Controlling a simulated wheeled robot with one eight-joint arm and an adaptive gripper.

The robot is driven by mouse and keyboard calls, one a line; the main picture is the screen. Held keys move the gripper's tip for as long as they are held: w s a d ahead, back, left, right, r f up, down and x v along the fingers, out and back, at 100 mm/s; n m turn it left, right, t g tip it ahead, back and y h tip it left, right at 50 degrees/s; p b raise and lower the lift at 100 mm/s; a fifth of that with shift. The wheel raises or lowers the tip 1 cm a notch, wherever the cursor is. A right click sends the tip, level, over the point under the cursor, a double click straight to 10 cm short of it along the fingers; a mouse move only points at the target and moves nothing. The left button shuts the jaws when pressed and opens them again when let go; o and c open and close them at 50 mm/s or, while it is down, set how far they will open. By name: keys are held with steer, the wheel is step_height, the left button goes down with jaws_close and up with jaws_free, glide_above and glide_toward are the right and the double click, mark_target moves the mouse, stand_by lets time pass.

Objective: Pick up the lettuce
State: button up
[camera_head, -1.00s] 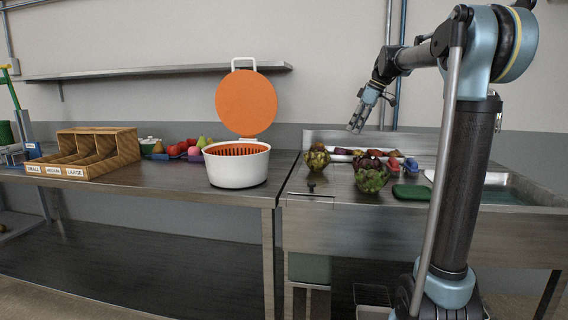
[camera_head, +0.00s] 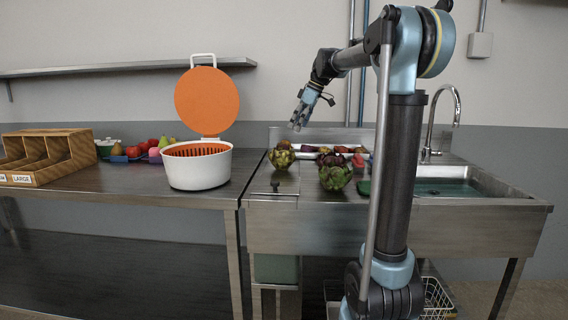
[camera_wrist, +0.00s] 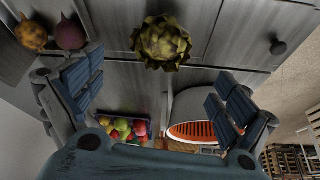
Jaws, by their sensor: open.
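A leafy green head (camera_head: 335,174) with dark reddish parts sits on the metal counter left of the sink; it may be the lettuce. A smaller olive-green, artichoke-like head (camera_head: 281,156) sits to its left and further back. In the wrist view one such olive-green head (camera_wrist: 160,42) shows beyond the fingers; the lettuce is not clearly identifiable there. My gripper (camera_head: 298,123) is open and empty, above and slightly right of the olive-green head, apart from it. Its two fingers (camera_wrist: 155,95) are spread wide in the wrist view.
A white salad spinner (camera_head: 197,168) with a raised orange lid (camera_head: 207,100) stands left of the heads. A wooden sorter box (camera_head: 48,153) is further left. A sink (camera_head: 440,188) with a tall faucet (camera_head: 445,110) is right. Root vegetables (camera_wrist: 70,33) lie nearby.

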glide_toward(282, 169)
steer(key=a+f, duration=0.1)
steer(key=w+a+f, duration=0.1)
steer(key=f, duration=0.1)
steer(key=w+a+f, duration=0.1)
steer(key=a, duration=0.1)
steer(key=shift+f, duration=0.4)
steer(key=c, duration=1.2)
